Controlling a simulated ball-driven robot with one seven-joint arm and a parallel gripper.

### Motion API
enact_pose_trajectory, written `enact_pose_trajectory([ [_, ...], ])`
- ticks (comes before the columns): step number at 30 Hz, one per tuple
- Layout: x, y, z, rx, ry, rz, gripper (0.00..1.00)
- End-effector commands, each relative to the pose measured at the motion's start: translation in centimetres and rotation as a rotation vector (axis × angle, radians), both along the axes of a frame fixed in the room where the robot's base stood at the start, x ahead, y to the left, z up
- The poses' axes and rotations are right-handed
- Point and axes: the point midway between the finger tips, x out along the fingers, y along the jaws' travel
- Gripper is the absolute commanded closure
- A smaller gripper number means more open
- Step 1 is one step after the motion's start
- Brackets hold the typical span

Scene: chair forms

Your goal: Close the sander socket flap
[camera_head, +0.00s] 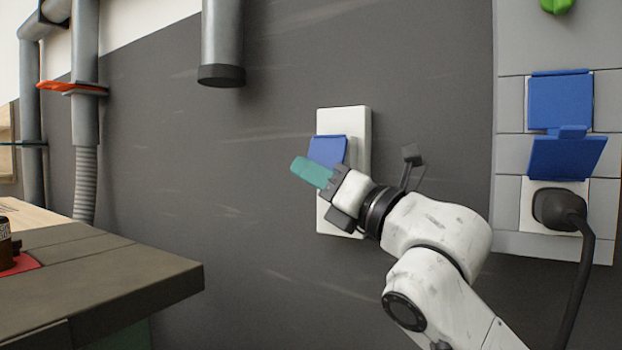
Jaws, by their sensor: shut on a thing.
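A blue flap (327,148) sits on the upper part of a white wall plate (343,120) in the middle of the head view. My gripper (337,184) is in front of this plate, just below and partly over the blue flap. It is shut on a teal piece (312,172) that sticks out to the upper left across the flap's lower edge. I cannot tell whether the teal piece touches the flap. What lies under the flap is hidden. No label shows which socket is the sander's.
On a grey panel at right, one blue flap (560,101) lies flat and another (566,157) tilts out above a black plug (559,208) with a hanging cable. A dark workbench (110,285) fills the lower left. A grey pipe (222,45) hangs above.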

Motion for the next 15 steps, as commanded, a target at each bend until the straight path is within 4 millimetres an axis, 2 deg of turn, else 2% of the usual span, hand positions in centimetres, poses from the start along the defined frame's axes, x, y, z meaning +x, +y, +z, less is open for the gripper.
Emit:
enact_pose_trajectory([
  [7, 0.08, 0.05, -0.40, -0.002, 0.007, 0.000, 1.00],
  [8, 0.08, 0.05, -0.40, -0.002, 0.007, 0.000, 0.88],
  [14, 0.07, 0.00, -0.23, -0.001, 0.005, 0.000, 0.68],
  [15, 0.08, -0.03, -0.20, -0.001, 0.004, -0.001, 0.68],
])
